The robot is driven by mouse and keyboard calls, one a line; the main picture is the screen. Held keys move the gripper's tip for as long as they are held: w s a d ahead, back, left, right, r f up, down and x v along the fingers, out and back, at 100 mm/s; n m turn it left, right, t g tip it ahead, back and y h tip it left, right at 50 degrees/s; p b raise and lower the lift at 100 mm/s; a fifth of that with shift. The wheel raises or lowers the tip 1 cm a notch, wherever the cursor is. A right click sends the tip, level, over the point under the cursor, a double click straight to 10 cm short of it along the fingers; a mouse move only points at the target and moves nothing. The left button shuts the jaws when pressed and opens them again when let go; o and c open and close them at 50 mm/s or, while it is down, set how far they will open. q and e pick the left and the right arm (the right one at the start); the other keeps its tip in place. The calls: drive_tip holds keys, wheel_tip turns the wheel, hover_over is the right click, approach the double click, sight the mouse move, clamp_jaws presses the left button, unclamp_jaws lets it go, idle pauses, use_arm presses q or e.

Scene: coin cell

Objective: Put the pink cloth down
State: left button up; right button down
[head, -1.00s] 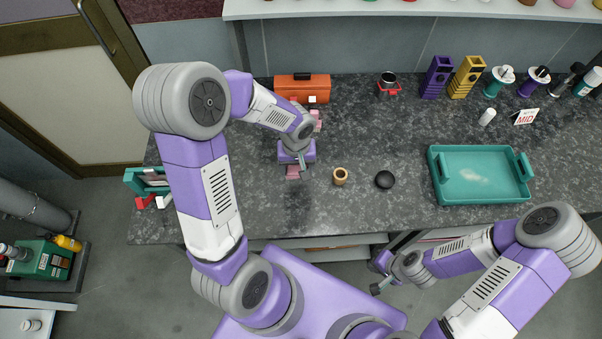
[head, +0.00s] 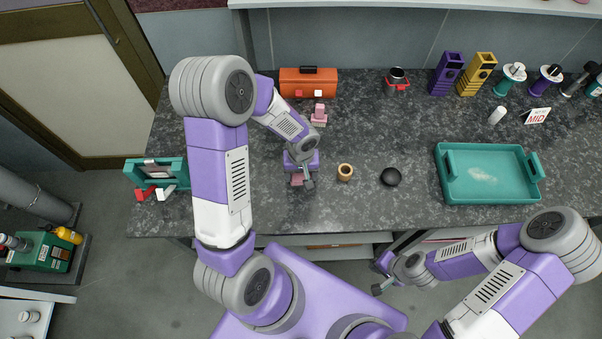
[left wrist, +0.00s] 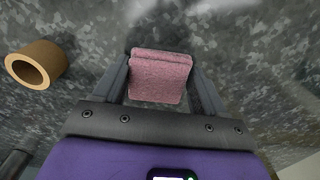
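The pink cloth (left wrist: 160,75), a small folded block, sits between the two fingers of my left gripper (left wrist: 161,82) in the left wrist view. The fingers lie against its two sides, so the gripper is shut on it. In the head view the cloth (head: 297,180) shows partly beside my left gripper (head: 299,182), over the left part of the dark counter (head: 245,205). I cannot tell whether the cloth touches the counter. My right gripper (head: 380,278) hangs low in front of the counter, apart from everything; its fingers are too small to read.
A tan ring (head: 345,171) stands right of the cloth, with a black round object (head: 391,176) further right. A pink object (head: 319,115) and orange toolbox (head: 309,82) are behind. A teal tray (head: 490,198) stands at the right. The counter's front edge is close.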

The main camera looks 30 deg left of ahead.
sight(301, 175)
use_arm(q)
drive_tip(key=o, duration=0.4)
drive_tip(key=shift+r, duration=0.15)
wheel_tip(301, 175, up, 12)
drive_tip(key=p, duration=0.3)
drive_tip(key=shift+p, duration=0.3)
